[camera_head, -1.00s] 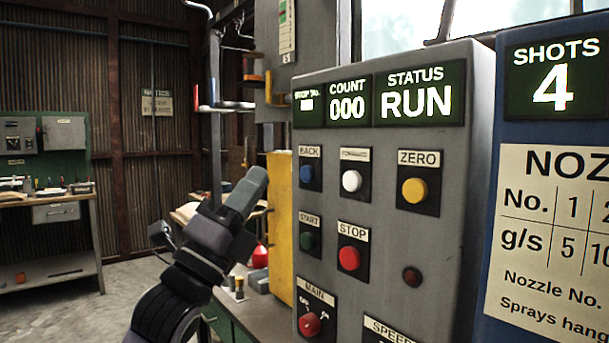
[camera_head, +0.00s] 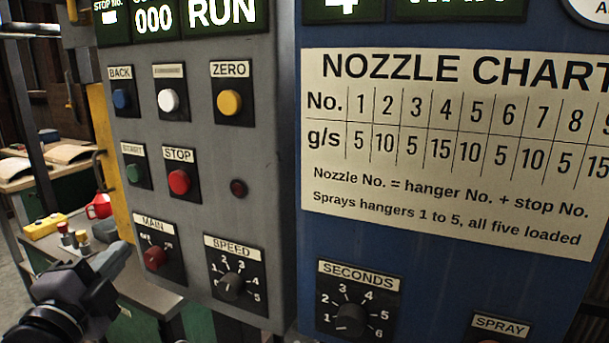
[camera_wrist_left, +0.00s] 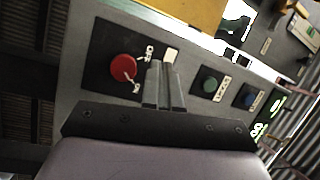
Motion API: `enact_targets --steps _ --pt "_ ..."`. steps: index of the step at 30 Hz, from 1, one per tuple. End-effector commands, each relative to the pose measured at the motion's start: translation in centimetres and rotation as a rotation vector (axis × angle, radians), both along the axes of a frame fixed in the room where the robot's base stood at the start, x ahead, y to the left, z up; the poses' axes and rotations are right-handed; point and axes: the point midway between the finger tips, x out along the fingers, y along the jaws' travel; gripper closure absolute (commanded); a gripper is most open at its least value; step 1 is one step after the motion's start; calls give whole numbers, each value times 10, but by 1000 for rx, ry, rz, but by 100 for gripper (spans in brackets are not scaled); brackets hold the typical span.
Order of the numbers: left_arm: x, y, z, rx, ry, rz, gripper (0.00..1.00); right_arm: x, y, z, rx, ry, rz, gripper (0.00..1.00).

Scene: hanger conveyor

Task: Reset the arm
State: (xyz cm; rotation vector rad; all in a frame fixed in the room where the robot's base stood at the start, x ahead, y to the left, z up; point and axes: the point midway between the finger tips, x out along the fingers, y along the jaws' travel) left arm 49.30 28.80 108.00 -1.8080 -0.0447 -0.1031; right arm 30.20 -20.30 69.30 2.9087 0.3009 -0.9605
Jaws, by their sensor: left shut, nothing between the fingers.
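My left gripper (camera_head: 116,262) is at the lower left of the head view, in front of the grey panel (camera_head: 225,60) and left of the red MAIN knob (camera_head: 154,258). Its fingers are shut with nothing between them. In the left wrist view, the closed fingertips (camera_wrist_left: 164,68) point at the panel between the red MAIN knob (camera_wrist_left: 123,67) and the green START button (camera_wrist_left: 209,85). I cannot tell whether the fingertips touch the panel. My right gripper does not show.
The status display (camera_head: 220,12) reads RUN. Blue, white, yellow, green and red buttons and a SPEED dial (camera_head: 233,284) sit on the panel. A blue cabinet (camera_head: 450,270) with a nozzle chart (camera_head: 450,140) and SECONDS dial (camera_head: 352,317) stands right. A workbench (camera_head: 150,295) lies behind the gripper.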

Motion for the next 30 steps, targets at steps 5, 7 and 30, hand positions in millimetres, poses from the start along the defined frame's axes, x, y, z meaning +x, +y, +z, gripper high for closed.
enact_targets --steps 5,7,30 --pt "-48 -17 -131 -387 449 78 100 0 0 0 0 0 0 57" --pt "-77 -24 -173 -525 608 144 100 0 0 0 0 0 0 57" --pt "-229 -64 -318 -1087 1119 587 100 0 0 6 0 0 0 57"
